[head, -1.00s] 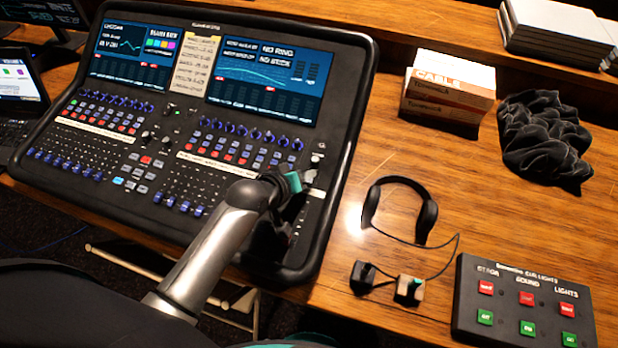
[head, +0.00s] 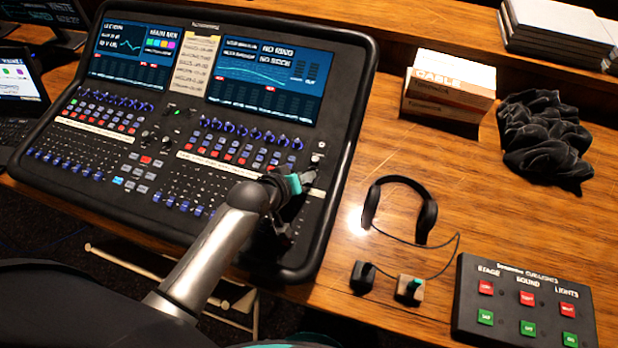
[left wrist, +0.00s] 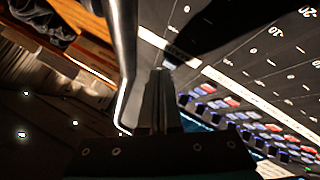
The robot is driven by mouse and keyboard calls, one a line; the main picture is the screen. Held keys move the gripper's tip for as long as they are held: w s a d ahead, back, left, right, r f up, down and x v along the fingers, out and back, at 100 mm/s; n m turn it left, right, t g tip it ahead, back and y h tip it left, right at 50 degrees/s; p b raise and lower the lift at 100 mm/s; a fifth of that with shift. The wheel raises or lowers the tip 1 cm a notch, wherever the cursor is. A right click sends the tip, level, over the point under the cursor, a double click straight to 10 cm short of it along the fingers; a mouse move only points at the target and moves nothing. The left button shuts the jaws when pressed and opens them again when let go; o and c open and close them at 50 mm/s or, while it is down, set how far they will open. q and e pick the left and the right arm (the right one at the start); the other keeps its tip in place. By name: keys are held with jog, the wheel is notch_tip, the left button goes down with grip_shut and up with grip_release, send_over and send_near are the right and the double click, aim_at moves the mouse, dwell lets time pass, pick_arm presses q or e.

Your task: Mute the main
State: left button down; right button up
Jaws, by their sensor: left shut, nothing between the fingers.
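The mixing desk (head: 130,205) is a black console with two screens, rows of knobs, coloured buttons and faders. My left gripper (head: 306,181) is shut and empty at the desk's right side, low over the strip near the main section. In the left wrist view its closed fingers (left wrist: 162,85) point at the panel beside a light label strip (left wrist: 245,90). The gripper hides part of the panel under it, so I cannot tell whether the fingertips touch a button. A pale round control (head: 317,159) shows just above the gripper. My right gripper is not in view.
Right of the desk lie headphones (head: 432,215), a cue-light box (head: 525,305) with red and green buttons, a cable box (head: 450,88) and black cloth (head: 545,140). A laptop (head: 18,80) stands at the left. The wooden table between them has free room.

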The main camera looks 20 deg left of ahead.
pick_arm(q)
jog(key=shift+f, duration=0.4)
dwell(0.5)
jog(key=shift+r, duration=0.1)
jog(key=shift+s+r+p, duration=0.1)
jog(key=shift+r+p, duration=0.6)
jog(key=shift+p, duration=0.2)
jog(key=r+p, duration=0.5)
jog(key=p, duration=0.1)
jog(key=shift+s+r, duration=0.1)
jog(key=shift+s, duration=0.1)
dwell(0.8)
